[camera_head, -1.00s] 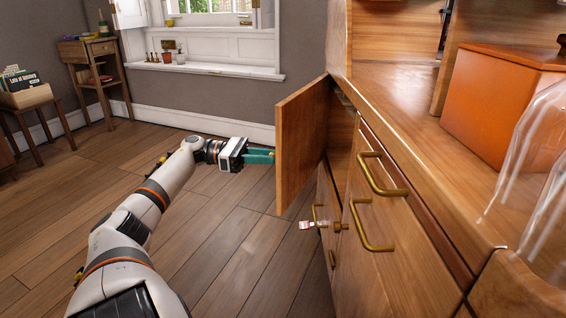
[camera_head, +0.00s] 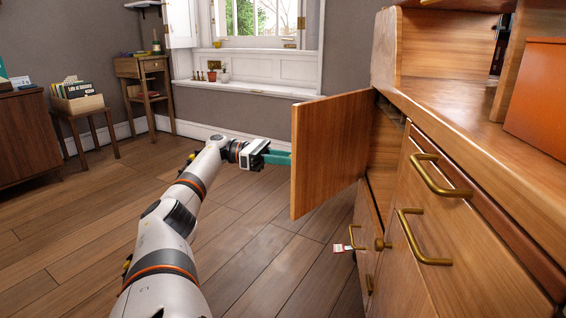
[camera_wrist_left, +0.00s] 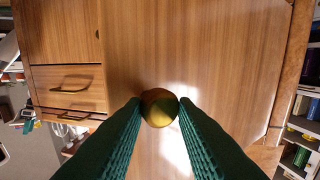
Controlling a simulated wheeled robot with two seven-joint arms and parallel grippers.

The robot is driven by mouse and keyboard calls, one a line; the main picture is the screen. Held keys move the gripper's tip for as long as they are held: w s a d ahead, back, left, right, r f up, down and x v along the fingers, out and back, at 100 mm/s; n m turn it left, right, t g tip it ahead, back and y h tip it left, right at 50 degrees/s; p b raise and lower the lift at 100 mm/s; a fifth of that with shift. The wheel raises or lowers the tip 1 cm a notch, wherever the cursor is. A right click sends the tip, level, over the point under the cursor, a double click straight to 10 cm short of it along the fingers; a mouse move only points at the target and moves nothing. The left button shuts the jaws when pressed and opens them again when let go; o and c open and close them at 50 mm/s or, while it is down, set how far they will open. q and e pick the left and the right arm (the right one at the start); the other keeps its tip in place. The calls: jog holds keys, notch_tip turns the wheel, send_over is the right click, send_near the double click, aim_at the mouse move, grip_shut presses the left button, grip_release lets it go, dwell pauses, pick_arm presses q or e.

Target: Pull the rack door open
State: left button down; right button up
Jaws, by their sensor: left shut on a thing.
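In the left wrist view the ribbed green fingers are shut on a round brass knob (camera_wrist_left: 159,107) on the door's face. The knob is hidden in the head view. My right gripper is not in view.
An orange box (camera_head: 541,95) stands on the counter. The wooden floor (camera_head: 258,265) left of the door is clear.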

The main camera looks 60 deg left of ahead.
pick_arm(q)
jog(key=shift+w+a+r, duration=0.15)
jog(key=shift+w+r, duration=0.1)
jog(key=c, duration=1.6)
grip_release()
jog(key=o, duration=0.4)
jog(key=shift+w+d+f, duration=0.15)
jog(key=shift+w+d, duration=0.1)
jog(key=shift+w, duration=0.35)
jog(key=shift+s+f, duration=0.15)
jog(key=shift+s, duration=0.05)
